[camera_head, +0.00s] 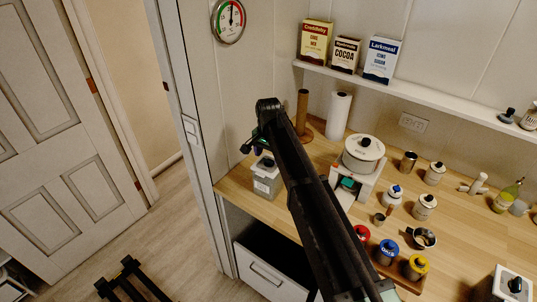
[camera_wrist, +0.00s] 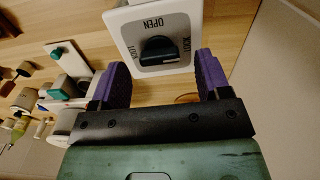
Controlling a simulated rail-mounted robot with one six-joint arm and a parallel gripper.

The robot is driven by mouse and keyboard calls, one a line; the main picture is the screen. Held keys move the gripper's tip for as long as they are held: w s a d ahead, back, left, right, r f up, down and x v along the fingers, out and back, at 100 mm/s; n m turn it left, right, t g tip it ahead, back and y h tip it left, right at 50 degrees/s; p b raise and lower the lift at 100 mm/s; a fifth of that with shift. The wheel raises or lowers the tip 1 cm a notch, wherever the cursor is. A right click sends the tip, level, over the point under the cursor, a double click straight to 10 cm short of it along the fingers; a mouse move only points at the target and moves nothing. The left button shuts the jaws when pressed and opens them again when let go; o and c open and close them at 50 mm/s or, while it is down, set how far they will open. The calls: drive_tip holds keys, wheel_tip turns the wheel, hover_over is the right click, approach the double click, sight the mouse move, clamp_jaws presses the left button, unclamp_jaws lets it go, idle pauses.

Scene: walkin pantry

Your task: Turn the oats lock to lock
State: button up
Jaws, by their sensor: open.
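A pale canister (camera_head: 266,180) with a dark knob on its lid stands at the left end of the wooden counter. In the wrist view its white lid (camera_wrist: 122,28) carries a dark round knob (camera_wrist: 158,50). The word OPEN reads upside down beside the knob, with smaller words at its sides that are hard to read. My gripper (camera_wrist: 162,68) is open, with its purple-padded fingers apart on either side of the lid's near edge and nothing between them. In the head view my gripper (camera_head: 256,142) is just above the canister, partly hidden by my arm.
A similar box (camera_head: 503,284) with a dark knob stands at the front right. A white appliance (camera_head: 363,155), a paper roll (camera_head: 338,115) and several jars crowd the counter. A shelf (camera_head: 420,95) with boxes runs above. A wall (camera_head: 225,110) is close on the left.

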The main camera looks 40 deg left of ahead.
sight(269, 159)
wheel_tip(269, 159, up, 9)
drive_tip(key=p, duration=0.7)
drive_tip(key=shift+p, duration=0.4)
drive_tip(key=shift+r, duration=0.1)
